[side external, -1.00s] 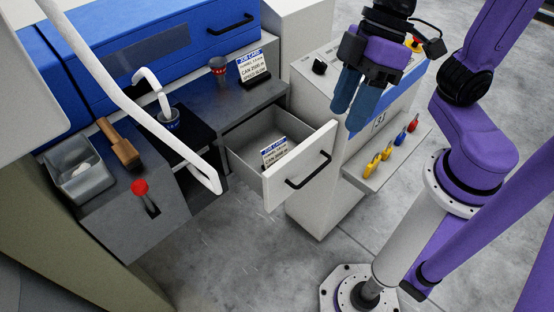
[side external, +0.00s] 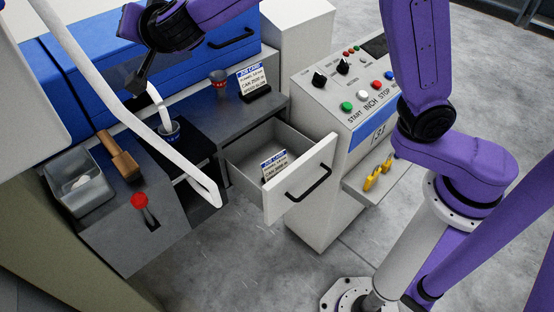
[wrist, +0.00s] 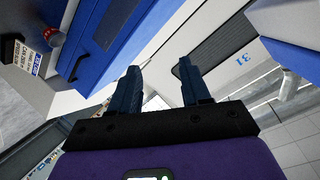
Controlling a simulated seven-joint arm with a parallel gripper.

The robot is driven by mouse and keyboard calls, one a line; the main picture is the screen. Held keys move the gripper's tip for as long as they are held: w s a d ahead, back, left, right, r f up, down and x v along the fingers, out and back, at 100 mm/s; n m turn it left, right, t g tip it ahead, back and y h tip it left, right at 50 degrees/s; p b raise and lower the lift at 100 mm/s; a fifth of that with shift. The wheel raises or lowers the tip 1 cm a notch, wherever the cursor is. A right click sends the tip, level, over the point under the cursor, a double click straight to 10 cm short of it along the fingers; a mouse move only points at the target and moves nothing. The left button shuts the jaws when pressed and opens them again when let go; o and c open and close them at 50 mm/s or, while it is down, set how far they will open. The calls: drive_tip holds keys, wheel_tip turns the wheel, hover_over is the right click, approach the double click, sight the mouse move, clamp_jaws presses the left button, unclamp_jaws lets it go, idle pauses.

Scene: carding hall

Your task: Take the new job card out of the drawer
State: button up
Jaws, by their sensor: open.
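The drawer (side external: 299,203) stands pulled open below the grey worktop. A white job card with a blue header (side external: 273,165) leans upright inside it. A second, similar job card (side external: 252,82) stands in a dark holder on the worktop; it also shows at the left of the wrist view (wrist: 28,58). My gripper (wrist: 160,88) is open and empty, its two blue fingers apart. In the side view my wrist is at the top left, over the blue cover, well away from the drawer.
A grey and red cup (side external: 218,79) stands beside the worktop card. A white pipe (side external: 130,110) crosses the left side. A wooden-handled tool (side external: 120,155), a grey bin (side external: 77,182) and a red-knobbed lever (side external: 139,201) are left. A button console (side external: 345,92) stands right of the drawer.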

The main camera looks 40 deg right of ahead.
drive_tip(key=s+d+f+m+g+h, duration=0.8)
drive_tip(key=s+f+g+h, duration=0.15)
drive_tip(key=g+h, duration=0.2)
approach(270, 159)
drive_tip(key=shift+x, duration=4.3)
drive_tip(key=shift+r, duration=0.1)
clamp_jaws()
